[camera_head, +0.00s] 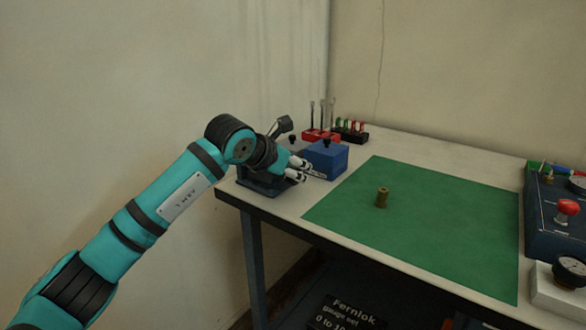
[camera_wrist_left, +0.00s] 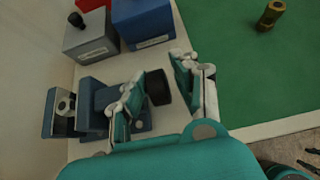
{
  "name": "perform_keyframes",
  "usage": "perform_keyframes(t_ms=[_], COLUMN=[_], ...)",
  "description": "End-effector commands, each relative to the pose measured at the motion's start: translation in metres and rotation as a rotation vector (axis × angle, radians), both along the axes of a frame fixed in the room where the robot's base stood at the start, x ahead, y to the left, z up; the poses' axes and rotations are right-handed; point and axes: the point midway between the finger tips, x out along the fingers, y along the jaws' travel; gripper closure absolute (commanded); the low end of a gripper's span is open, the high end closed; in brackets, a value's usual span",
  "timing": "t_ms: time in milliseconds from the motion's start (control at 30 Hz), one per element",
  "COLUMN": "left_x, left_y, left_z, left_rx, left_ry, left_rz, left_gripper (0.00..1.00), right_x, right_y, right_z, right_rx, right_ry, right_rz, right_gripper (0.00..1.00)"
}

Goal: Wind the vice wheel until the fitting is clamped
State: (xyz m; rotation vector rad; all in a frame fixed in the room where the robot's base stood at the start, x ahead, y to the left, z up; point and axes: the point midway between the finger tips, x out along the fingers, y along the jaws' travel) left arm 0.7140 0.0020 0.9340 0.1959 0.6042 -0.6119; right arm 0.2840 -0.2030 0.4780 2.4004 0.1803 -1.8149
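The vice (camera_wrist_left: 88,98) is dark blue and stands at the table's left edge; in the head view my arm mostly covers it (camera_head: 262,184). A small pale metal piece with a round hole (camera_wrist_left: 65,104) sits at its jaws; I cannot tell whether it is clamped. The vice's black wheel (camera_wrist_left: 159,87) shows between the fingers of my left gripper (camera_wrist_left: 160,92). The fingers are apart, one on each side of the wheel, and contact is not clear. The left gripper (camera_head: 301,169) is above the table edge in the head view. A brass fitting (camera_head: 382,197) stands upright on the mat.
A blue box (camera_head: 325,157) and a grey box with a black knob (camera_wrist_left: 90,38) stand close behind the vice. Red (camera_head: 318,136) and black (camera_head: 351,132) racks are farther back. The green mat (camera_head: 440,225) is mostly clear. A dark blue panel (camera_head: 553,240) stands at right.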

Motion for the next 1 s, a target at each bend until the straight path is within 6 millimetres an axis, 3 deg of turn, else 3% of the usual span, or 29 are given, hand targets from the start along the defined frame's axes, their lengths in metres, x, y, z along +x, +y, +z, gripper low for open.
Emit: perform_keyframes(t_ms=[267, 700, 1000], left_x=[-0.005, -0.062, -0.079], left_y=[0.006, 0.047, 0.057], left_z=[0.008, 0.058, 0.070], left_rx=[-0.001, 0.000, 0.001], left_ry=[-0.005, -0.005, -0.002], left_rz=[0.003, 0.001, 0.000], left_gripper=[0.71, 0.71, 0.71], right_x=[-0.001, 0.000, 0.000], right_y=[0.000, 0.000, 0.000], right_z=[0.000, 0.000, 0.000], right_rx=[0.000, 0.001, 0.000], right_ry=[0.002, 0.001, 0.001], right_rz=[0.001, 0.000, 0.000], right_gripper=[0.60, 0.60, 0.60])
